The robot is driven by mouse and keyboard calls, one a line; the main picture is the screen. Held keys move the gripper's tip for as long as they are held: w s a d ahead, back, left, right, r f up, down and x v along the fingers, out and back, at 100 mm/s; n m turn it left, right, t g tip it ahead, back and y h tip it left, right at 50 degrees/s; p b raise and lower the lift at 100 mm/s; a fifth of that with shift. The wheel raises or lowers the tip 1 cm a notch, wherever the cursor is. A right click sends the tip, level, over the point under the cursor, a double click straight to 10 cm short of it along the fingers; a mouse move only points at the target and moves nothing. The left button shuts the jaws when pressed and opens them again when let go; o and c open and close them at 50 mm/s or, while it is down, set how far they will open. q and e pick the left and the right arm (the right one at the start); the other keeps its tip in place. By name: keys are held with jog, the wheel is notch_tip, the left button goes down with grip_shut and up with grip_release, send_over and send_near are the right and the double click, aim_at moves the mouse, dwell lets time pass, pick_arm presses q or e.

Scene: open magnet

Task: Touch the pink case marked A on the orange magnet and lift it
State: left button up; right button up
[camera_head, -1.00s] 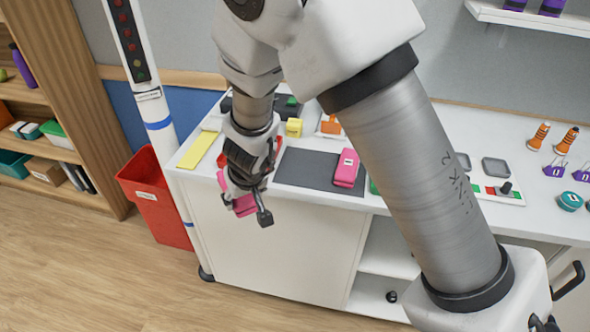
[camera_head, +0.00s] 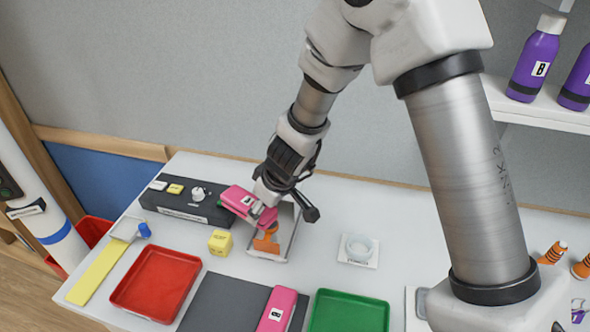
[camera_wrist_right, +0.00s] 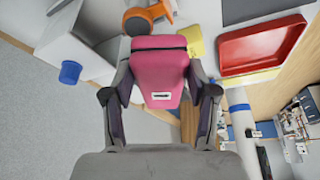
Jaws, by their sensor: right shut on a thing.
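My right gripper (camera_head: 262,207) is shut on a pink case (camera_head: 236,197) with a small white label whose letter I cannot read clearly. The case is held tilted, close above an orange magnet (camera_head: 267,242). The magnet stands on a pale plate at the back of the table. In the right wrist view the case (camera_wrist_right: 160,68) sits between both fingers, its far end close to the orange magnet (camera_wrist_right: 150,14). I cannot tell whether they touch. A second pink case (camera_head: 277,310) with a white label lies on a dark grey mat. My left gripper is not in view.
A red tray (camera_head: 157,283), yellow cube (camera_head: 220,242), yellow strip (camera_head: 98,273) and black box (camera_head: 186,205) are on the left of the table. A green tray (camera_head: 348,312) is at the front. A clear ring (camera_head: 360,248) stands right of the magnet.

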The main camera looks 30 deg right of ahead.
pick_arm(q)
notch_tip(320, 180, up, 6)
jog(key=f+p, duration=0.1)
jog(key=p, duration=0.4)
pick_arm(e)
jog(key=s+d+r+n+y, duration=0.1)
jog(key=d+r+n, duration=0.3)
jog(key=d, duration=0.1)
pick_arm(q)
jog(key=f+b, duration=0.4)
jog(key=b, duration=0.1)
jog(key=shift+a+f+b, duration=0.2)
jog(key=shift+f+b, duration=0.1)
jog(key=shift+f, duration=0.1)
pick_arm(e)
notch_tip(320, 180, down, 7)
jog(key=shift+s+d+g, duration=0.25)
jog(key=shift+s+g, duration=0.05)
jog(key=shift+g, duration=0.1)
jog(key=shift+r, duration=0.15)
pick_arm(q)
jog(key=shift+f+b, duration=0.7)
jog(key=shift+b, duration=0.05)
pick_arm(e)
jog(key=shift+f, duration=0.75)
pick_arm(q)
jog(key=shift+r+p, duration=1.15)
jog(key=shift+p, duration=0.05)
pick_arm(e)
jog(key=shift+r, duration=1.35)
